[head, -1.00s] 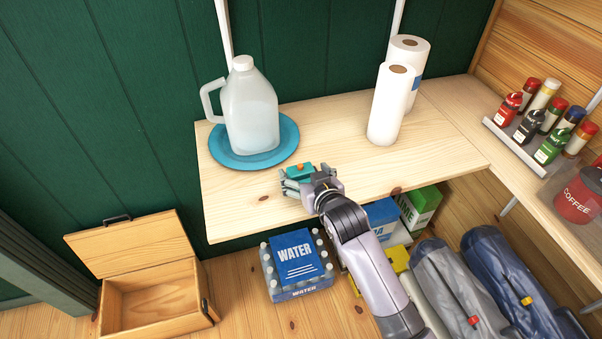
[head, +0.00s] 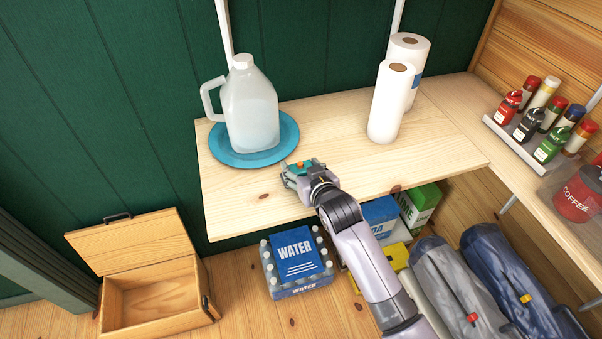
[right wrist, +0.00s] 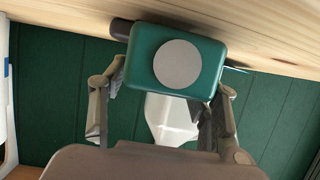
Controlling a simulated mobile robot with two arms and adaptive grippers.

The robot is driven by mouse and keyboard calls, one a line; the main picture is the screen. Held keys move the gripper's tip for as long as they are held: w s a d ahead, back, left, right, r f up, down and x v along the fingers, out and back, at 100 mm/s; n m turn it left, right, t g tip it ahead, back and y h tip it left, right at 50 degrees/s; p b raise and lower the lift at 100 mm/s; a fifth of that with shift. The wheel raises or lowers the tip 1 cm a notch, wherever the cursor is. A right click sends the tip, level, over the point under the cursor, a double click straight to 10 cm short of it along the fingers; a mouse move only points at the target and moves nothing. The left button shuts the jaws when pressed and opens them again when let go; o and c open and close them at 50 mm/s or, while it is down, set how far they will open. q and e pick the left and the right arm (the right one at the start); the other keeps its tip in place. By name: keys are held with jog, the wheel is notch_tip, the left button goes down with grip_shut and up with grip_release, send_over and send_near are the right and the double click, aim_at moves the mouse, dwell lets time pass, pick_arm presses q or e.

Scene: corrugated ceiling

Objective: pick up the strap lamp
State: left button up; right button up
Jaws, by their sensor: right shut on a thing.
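The strap lamp is a small teal box with an orange button on top; in the head view the lamp (head: 306,167) is at the front part of the wooden shelf. In the right wrist view the lamp (right wrist: 177,62) shows a teal face with a pale round disc, and a dark part sticks out at its left. My right gripper (head: 297,175) is shut on the lamp, with a finger at each side of it in the right wrist view (right wrist: 165,90). I cannot tell whether the lamp touches the shelf. My left gripper is not in view.
A water jug (head: 250,110) stands on a blue plate (head: 228,158) behind and left of the lamp. Paper towel rolls (head: 390,102) stand at the right of the wooden shelf (head: 440,150). Below are a water pack (head: 297,255) and an open wooden box (head: 150,295).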

jog(key=c, duration=0.5)
jog(key=shift+c, duration=0.2)
